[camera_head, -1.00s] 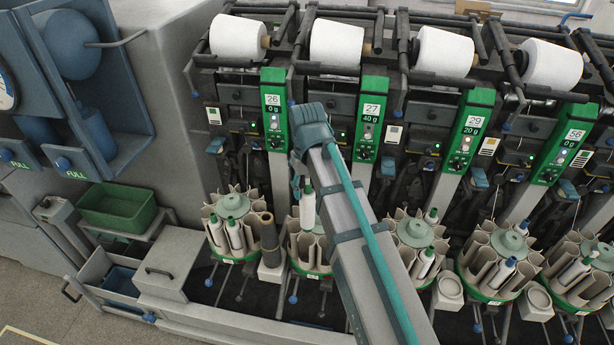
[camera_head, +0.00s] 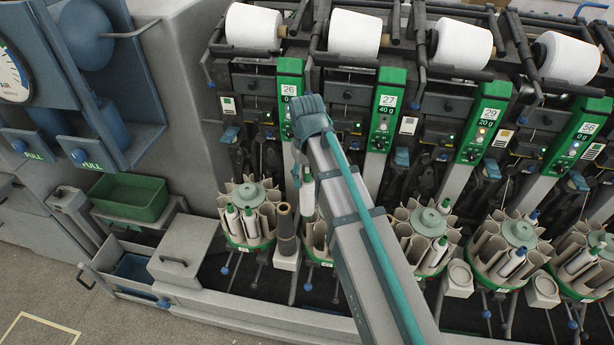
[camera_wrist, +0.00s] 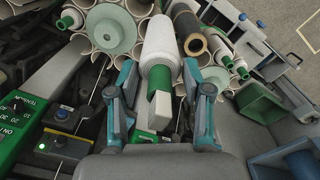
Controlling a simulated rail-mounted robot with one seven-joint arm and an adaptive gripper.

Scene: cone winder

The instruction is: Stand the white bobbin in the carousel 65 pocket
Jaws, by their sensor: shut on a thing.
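The white bobbin (camera_head: 308,193), with a green end, hangs roughly upright below my forearm in the head view. It shows large in the wrist view (camera_wrist: 158,42), with a green band near my fingers. My gripper (camera_wrist: 158,75) is shut on it; the finger contact is partly hidden. In the head view the bobbin is in front of the carousel under panel 27 (camera_head: 315,235), which my arm partly covers. I see no label reading 65; the legible panels read 26, 27, 29 and 56.
The carousel under 26 (camera_head: 248,195) holds white bobbins, with a brown tube (camera_head: 286,222) beside it. More carousels (camera_head: 428,222) stand to the right. A green bin (camera_head: 130,197) and grey box (camera_head: 184,248) are at left. White cones (camera_head: 353,34) line the top.

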